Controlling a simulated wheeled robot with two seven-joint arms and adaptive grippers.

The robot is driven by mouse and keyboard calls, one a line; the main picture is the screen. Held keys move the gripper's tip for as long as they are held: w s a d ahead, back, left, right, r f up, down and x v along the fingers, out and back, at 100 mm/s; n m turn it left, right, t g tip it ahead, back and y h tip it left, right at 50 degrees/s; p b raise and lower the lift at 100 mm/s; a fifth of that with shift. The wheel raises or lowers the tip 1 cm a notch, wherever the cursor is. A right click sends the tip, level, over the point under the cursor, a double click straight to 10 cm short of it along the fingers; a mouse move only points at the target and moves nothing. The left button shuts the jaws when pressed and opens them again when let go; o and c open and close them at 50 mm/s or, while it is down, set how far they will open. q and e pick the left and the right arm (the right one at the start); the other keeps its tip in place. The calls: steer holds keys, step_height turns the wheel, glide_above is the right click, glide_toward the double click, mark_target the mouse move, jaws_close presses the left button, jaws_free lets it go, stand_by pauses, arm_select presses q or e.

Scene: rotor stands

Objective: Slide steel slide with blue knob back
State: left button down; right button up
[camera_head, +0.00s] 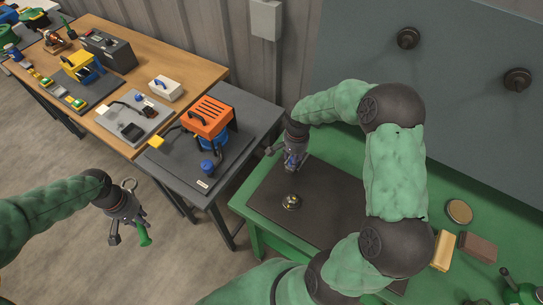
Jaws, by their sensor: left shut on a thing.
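A blue knob (207,167) stands at the front of the grey side table, just below a blue machine with an orange slotted top (208,118). Any steel slide under the knob is too small to make out. My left gripper (131,232) is over the floor, left of and below that table, apart from the knob. It is shut on a small green-handled thing (145,236). My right gripper (292,166) hangs over the dark mat on the green bench; I cannot tell whether its fingers are open or shut.
A small round metal part (291,202) sits on the dark mat (325,222). A wooden table (190,72) with several devices stands behind. A round tin (459,211) and blocks (478,247) lie on the green bench at right. Floor around my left gripper is clear.

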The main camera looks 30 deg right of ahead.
steer(key=shift+c, duration=0.3)
jaws_close()
steer(key=shift+w+d, duration=0.1)
steer(key=shift+d, duration=0.05)
steer(key=shift+w+d, duration=0.2)
steer(key=shift+d, duration=0.2)
arm_select(q)
steer(key=shift+f, duration=0.15)
arm_select(e)
steer(key=shift+w+d, duration=0.4)
steer(key=shift+d, duration=0.4)
steer(key=shift+w+d, duration=0.4)
steer(key=shift+d, duration=0.4)
steer(key=shift+o, duration=0.7)
jaws_free()
steer(key=shift+r, duration=0.1)
